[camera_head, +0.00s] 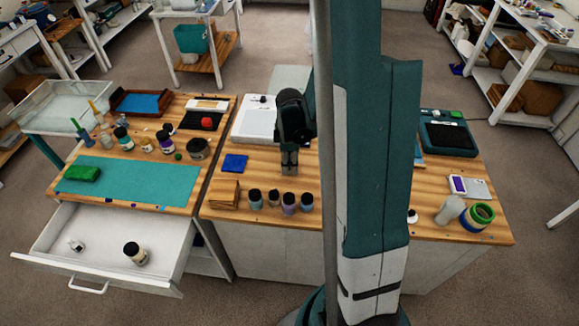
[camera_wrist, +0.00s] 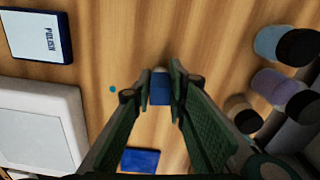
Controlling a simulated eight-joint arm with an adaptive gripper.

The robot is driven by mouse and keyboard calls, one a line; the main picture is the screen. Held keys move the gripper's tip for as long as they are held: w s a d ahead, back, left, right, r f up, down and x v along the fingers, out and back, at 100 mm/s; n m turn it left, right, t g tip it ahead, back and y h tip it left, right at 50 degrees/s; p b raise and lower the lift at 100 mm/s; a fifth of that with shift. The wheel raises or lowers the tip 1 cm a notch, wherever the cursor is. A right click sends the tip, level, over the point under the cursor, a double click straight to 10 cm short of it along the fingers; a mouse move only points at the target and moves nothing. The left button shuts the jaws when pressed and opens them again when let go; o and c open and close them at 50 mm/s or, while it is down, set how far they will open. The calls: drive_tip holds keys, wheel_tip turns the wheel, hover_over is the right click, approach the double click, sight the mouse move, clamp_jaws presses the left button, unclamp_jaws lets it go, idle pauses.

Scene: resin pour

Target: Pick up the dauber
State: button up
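My gripper (camera_wrist: 161,84) points down at the wooden tabletop; in the head view it (camera_head: 289,172) is over the middle table, behind a row of jars. In the wrist view a small blue block with a pale end (camera_wrist: 160,90), which looks like the dauber, lies between the two fingertips and fills the narrow gap. I cannot tell whether the pads press on it or whether it is off the table. In the head view I cannot make it out at the fingertips.
Several capped jars (camera_head: 289,203) stand at the table's near edge, close to my gripper. A blue square (camera_head: 235,163) lies to its left, and a white tray (camera_head: 256,119) is behind. At left, a drawer (camera_head: 102,241) is open. My arm hides part of the table.

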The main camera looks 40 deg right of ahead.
drive_tip(key=shift+r, duration=0.15)
idle(0.3)
drive_tip(key=shift+r+p, duration=0.45)
drive_tip(key=shift+r, duration=4.4)
